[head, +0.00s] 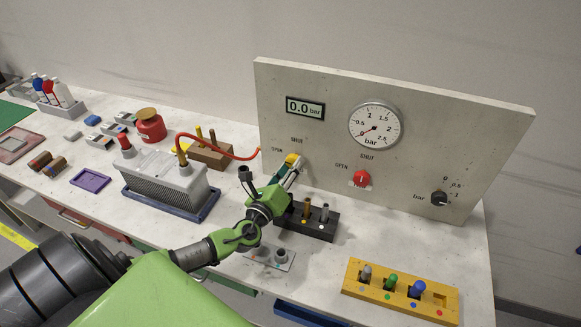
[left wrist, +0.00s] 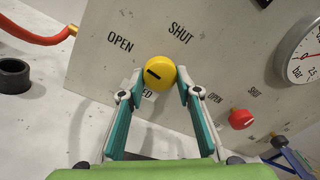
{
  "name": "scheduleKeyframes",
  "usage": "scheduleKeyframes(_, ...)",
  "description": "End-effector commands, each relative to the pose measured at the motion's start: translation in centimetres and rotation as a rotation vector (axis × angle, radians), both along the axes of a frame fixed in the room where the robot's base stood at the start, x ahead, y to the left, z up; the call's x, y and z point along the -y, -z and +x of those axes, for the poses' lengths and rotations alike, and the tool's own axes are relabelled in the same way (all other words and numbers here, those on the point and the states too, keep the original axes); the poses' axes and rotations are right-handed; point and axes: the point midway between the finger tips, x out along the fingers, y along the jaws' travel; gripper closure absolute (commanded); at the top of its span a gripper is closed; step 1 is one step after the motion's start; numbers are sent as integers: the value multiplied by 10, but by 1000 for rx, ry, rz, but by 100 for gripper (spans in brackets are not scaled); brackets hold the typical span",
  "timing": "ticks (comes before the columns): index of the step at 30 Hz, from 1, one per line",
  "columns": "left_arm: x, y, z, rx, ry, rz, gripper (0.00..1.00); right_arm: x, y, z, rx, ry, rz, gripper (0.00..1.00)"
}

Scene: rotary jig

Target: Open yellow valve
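The yellow valve (left wrist: 160,73) is a round knob on the upright grey panel, below the printed words OPEN and SHUT. In the head view the yellow valve (head: 292,159) is partly covered by my left gripper (head: 291,168). In the left wrist view my left gripper (left wrist: 161,76) has one teal finger on each side of the knob, with the tips against its rim. My right gripper does not show in the head view.
A red valve (head: 362,178), a gauge (head: 375,127), a display (head: 305,107) reading 0.0 bar and a black knob (head: 439,198) are on the panel. A red hose (head: 222,150) runs left of the valve. A dark block (head: 308,222) with pegs stands below my gripper.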

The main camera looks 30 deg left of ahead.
Motion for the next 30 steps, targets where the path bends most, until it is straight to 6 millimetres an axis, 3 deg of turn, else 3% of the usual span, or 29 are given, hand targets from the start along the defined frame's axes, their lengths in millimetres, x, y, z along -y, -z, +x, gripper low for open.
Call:
scheduleKeyframes(12, 1, 4, 0, 27, 0, -112, 90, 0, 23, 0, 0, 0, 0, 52)
scheduleKeyframes(21, 0, 0, 0, 31, -1, -131, 90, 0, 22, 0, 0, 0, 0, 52)
scheduleKeyframes(22, 0, 0, 0, 31, -1, -131, 64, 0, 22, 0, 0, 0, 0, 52)
scheduleKeyframes(23, 0, 0, 0, 31, -1, -131, 56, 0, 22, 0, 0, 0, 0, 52)
scheduleKeyframes(24, 0, 0, 0, 31, -1, -131, 52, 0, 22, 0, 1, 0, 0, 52)
scheduleKeyframes(30, 0, 0, 0, 31, -1, -129, 52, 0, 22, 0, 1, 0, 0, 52)
